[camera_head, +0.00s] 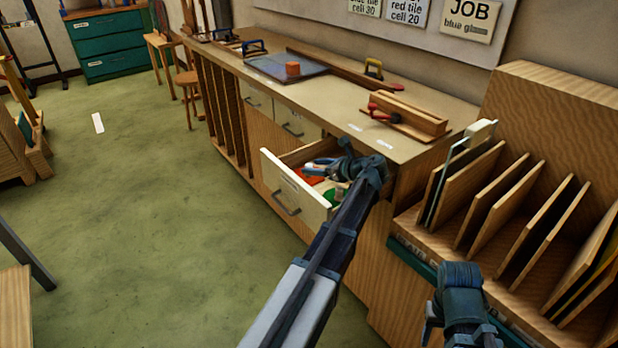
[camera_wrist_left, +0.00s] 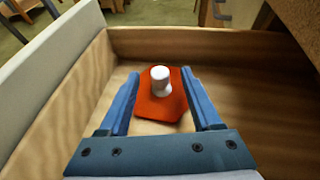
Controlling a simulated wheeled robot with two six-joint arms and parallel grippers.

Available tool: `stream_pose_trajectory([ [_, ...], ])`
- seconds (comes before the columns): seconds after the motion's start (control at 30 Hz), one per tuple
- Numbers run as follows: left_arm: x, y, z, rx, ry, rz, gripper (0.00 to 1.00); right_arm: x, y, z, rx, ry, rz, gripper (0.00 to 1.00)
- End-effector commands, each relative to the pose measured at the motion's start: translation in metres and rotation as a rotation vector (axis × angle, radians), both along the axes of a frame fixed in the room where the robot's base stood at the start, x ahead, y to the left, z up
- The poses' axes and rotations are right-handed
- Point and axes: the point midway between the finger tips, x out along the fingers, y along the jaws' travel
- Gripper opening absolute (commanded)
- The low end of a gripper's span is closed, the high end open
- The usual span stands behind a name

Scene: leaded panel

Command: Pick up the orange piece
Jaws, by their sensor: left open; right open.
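The orange piece (camera_wrist_left: 158,104), a flat glass-like piece with a white knob (camera_wrist_left: 160,80) on top, lies on the floor of the open drawer (camera_head: 291,190). In the left wrist view my left gripper (camera_wrist_left: 160,76) is open, with one finger on each side of the piece and the knob between them. Whether the fingers touch the piece I cannot tell. In the head view my left gripper (camera_head: 320,167) reaches into the drawer, and the orange piece (camera_head: 308,175) shows partly beside it. My right gripper (camera_head: 437,318) is low at the right, away from the drawer.
A green piece (camera_head: 335,194) lies in the same drawer, partly hidden by my left arm. The drawer's walls (camera_wrist_left: 60,92) surround the left gripper. A slotted wooden rack (camera_head: 500,205) stands at the right.

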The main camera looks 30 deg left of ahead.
Motion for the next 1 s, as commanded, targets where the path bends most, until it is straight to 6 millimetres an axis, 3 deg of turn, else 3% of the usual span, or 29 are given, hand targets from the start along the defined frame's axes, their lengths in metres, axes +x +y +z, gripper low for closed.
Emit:
stream_pose_trajectory([
  [0.03,0.001,0.008,-0.010,0.000,0.000,0.002,0.65,0.000,0.000,-0.010,0.000,0.000,0.000,0.50],
  [0.2,0.005,0.026,-0.015,0.000,-0.002,0.001,0.65,0.000,0.000,-0.015,0.000,0.000,0.000,0.50],
  [0.43,0.004,0.026,-0.013,0.000,-0.001,-0.001,0.63,0.000,0.000,-0.013,0.000,0.000,0.000,0.50],
  [0.8,0.004,0.026,-0.013,0.000,-0.001,0.000,0.00,0.000,0.000,-0.013,0.000,0.000,0.000,0.50],
  [1.0,0.004,0.026,-0.013,0.000,-0.001,0.000,0.00,0.000,0.000,-0.013,0.000,0.000,0.000,0.50],
])
